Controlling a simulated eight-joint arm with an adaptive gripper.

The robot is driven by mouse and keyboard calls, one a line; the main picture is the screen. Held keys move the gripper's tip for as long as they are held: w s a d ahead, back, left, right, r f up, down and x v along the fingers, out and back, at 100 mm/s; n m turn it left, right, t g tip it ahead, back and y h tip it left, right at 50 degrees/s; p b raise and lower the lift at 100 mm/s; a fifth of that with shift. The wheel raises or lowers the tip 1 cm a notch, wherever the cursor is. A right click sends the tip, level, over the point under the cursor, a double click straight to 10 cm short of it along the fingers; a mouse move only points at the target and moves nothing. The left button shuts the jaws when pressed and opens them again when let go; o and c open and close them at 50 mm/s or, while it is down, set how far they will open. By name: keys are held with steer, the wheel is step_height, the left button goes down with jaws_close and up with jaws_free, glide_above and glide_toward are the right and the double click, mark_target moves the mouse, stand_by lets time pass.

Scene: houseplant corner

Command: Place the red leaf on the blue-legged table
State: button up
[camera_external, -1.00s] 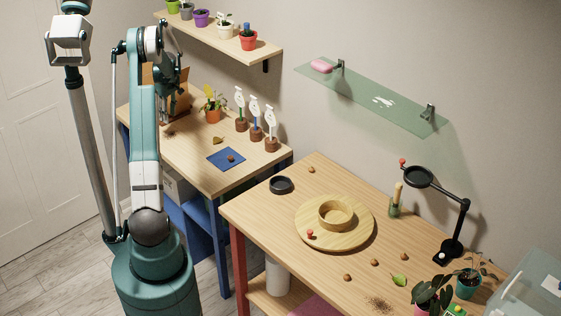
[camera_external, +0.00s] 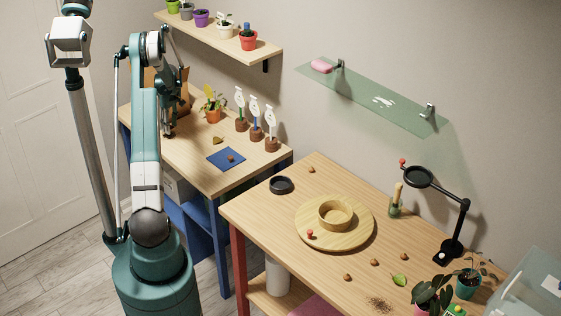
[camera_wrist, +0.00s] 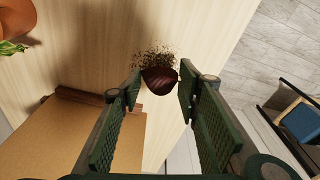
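A dark red-brown, ridged leaf-like thing (camera_wrist: 160,81), seemingly the red leaf, lies on the wooden tabletop with dark crumbs around it, in the wrist view. My gripper (camera_wrist: 161,88) is open, with one finger on each side of it; whether a fingertip touches it I cannot tell. In the external view my gripper (camera_external: 168,133) is low over the left end of the blue-legged table (camera_external: 207,178); the leaf cannot be made out there.
A cardboard box (camera_wrist: 60,135) stands close by the left finger. An orange pot (camera_external: 214,115) with a plant and several white tags in brown pots stand farther along. A blue mat (camera_external: 227,158) lies near the front edge. A red-legged table (camera_external: 240,200) stands to the right.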

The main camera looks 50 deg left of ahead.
mark_target(172, 128)
steer(key=shift+f, duration=1.85)
steer(key=shift+f+b, duration=0.25)
steer(key=shift+b, duration=0.1)
steer(key=o, duration=0.6)
steer(key=shift+r, duration=0.2)
steer(key=r, duration=0.4)
steer(key=d+r, duration=0.1)
steer(key=r, duration=0.3)
steer(key=r+p, duration=0.1)
steer(key=r, duration=0.3)
steer(key=shift+w+d, duration=0.15)
steer(key=shift+d, duration=0.05)
